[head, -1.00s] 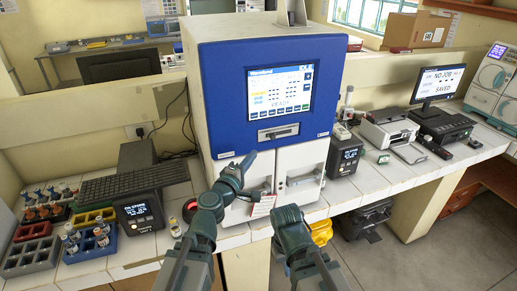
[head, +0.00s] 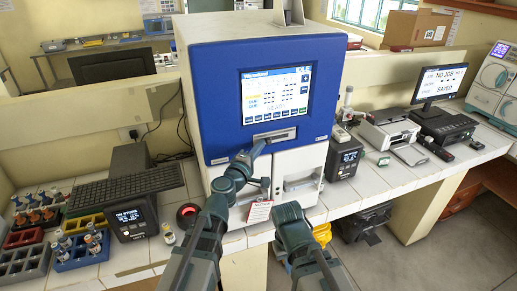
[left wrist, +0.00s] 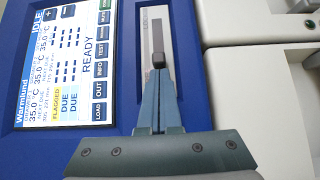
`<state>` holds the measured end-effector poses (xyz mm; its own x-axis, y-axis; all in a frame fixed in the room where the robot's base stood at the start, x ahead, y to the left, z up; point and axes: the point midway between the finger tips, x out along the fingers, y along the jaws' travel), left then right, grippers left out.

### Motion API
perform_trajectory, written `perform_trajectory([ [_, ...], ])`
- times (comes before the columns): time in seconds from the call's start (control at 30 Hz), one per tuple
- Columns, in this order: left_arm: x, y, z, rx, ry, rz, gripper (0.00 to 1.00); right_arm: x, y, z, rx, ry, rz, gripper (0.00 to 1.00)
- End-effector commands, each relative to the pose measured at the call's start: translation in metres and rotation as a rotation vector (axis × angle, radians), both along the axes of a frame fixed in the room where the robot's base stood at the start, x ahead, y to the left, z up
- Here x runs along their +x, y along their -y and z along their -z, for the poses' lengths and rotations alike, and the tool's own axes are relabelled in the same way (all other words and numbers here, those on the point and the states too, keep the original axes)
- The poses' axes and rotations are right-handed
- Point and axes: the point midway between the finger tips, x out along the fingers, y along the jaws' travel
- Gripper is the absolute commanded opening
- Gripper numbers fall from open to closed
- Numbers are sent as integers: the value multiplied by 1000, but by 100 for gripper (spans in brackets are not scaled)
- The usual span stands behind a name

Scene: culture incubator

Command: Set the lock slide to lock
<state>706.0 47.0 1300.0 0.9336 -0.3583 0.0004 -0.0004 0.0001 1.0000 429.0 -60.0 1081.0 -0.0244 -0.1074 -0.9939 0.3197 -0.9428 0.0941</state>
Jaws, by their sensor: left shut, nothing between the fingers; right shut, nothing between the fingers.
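The lock slide's light grey plate (head: 281,134) is on the blue front of the incubator (head: 222,120), below its lit screen. In the left wrist view the plate (left wrist: 148,22) runs upright with a dark slot, and a small dark block (left wrist: 158,62), seemingly the slide's knob, shows at my fingertips. My left gripper (head: 259,147) is shut and empty at the plate's left end; its tips (left wrist: 158,78) overlap the plate. I cannot tell whether they touch the knob. My right gripper (head: 290,207) is shut and empty, low in front of the white lower doors, away from the plate.
The screen (head: 275,95) reads READY in the left wrist view.

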Motion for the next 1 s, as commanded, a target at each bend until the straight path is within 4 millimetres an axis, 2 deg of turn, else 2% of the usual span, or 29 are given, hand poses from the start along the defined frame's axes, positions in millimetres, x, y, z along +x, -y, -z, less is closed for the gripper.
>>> perform_trajectory([
  [0.1, 3, 6, 0, 0, 0, 2, 0, 0, 0, 0, 0, 0, 0, 0],
  [0.3, 21, 43, 0, 0, 0, 5, 0, 0, 0, 0, 0, 0, 0, 0],
  [0.4, 25, 55, 0, 0, 0, 3, 0, 0, 0, 0, 0, 0, 0, 0],
  [0.83, 26, 59, 0, 0, 0, 3, 0, 0, 0, 0, 0, 0, 0, 0],
  [1.0, 20, 57, 0, 0, 0, 3, 0, 0, 0, 0, 0, 0, 0, 0],
])
